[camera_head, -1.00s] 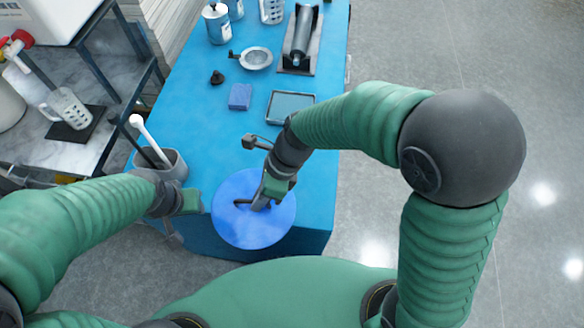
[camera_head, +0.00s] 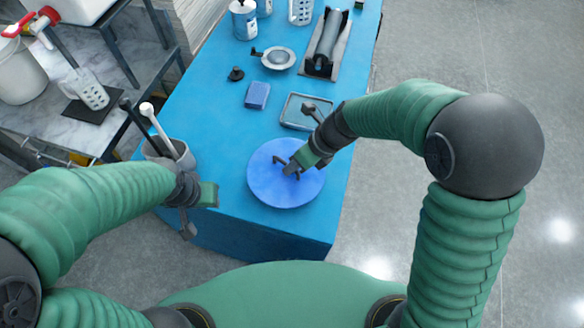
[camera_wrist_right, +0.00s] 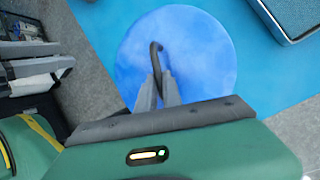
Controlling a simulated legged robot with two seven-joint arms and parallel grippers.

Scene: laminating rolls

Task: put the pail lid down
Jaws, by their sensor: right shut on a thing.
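The pail lid is a round blue disc (camera_head: 284,188) with a dark handle in its middle, over the near part of the blue table. My right gripper (camera_head: 291,170) is at the lid's middle and shut on its handle. In the right wrist view the lid (camera_wrist_right: 205,50) lies beyond the fingers (camera_wrist_right: 158,88), which close around the dark hooked handle. I cannot tell whether the lid touches the table or hangs just above it. My left gripper (camera_head: 200,197) is beside the table's near left edge, apart from the lid; its fingers are not clear.
A grey pot with long-handled tools (camera_head: 168,155) stands left of the lid. Behind the lid are a shallow tray (camera_head: 305,112), a blue block (camera_head: 257,95), a strainer (camera_head: 278,58) and a roller in a tray (camera_head: 328,45). Blue table top (camera_head: 215,110) is bare left of the block.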

